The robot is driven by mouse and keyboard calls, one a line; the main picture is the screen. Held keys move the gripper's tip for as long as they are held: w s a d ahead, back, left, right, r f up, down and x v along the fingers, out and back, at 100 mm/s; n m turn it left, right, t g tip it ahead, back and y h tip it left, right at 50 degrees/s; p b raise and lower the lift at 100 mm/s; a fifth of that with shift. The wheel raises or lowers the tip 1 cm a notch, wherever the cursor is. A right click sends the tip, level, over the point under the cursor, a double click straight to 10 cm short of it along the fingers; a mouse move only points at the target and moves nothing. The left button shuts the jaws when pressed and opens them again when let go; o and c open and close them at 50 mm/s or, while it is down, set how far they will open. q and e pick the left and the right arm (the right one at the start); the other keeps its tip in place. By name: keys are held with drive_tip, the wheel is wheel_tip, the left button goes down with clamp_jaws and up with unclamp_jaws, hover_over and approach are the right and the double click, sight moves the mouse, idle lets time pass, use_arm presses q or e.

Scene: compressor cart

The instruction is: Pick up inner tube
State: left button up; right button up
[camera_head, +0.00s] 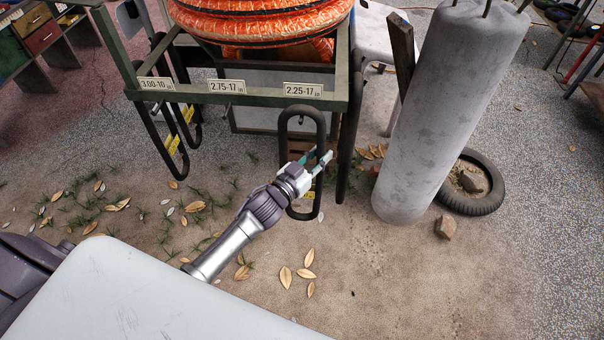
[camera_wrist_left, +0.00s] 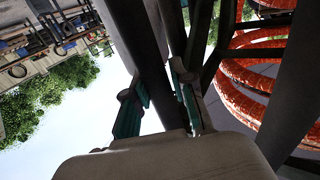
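A black inner tube (camera_head: 285,140) hangs as a long narrow loop from the green rack, under the "2.25-17" label. A yellow tag is on its lower part. My left gripper (camera_head: 319,158) is at the loop's right strand, with its two teal-padded fingers apart. In the left wrist view, the fingers of my left gripper (camera_wrist_left: 160,95) stand on either side of a dark strand (camera_wrist_left: 140,35). I cannot tell whether the pads touch it. My right gripper is not in view.
The green rack (camera_head: 238,96) carries an orange wrapped coil (camera_head: 260,24) on top. More black tubes (camera_head: 165,140) hang at its left. A grey cylinder (camera_head: 445,110) leans at the right, beside a tyre (camera_head: 475,205) and a stone (camera_head: 446,227). The front right ground is clear.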

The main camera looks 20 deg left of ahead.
sight(321, 147)
use_arm(q)
clamp_jaws()
drive_tip(key=shift+r, duration=0.1)
drive_tip(key=shift+r, duration=0.45)
drive_tip(key=r, duration=0.2)
drive_tip(key=s+r, duration=0.1)
drive_tip(key=shift+d+r, duration=0.3)
drive_tip(key=shift+d, duration=0.05)
drive_tip(key=s+d+r, duration=0.5)
drive_tip(key=s+r, duration=0.1)
drive_tip(key=s, duration=0.3)
drive_tip(key=shift+s+r, duration=0.2)
drive_tip(key=shift+f, duration=0.1)
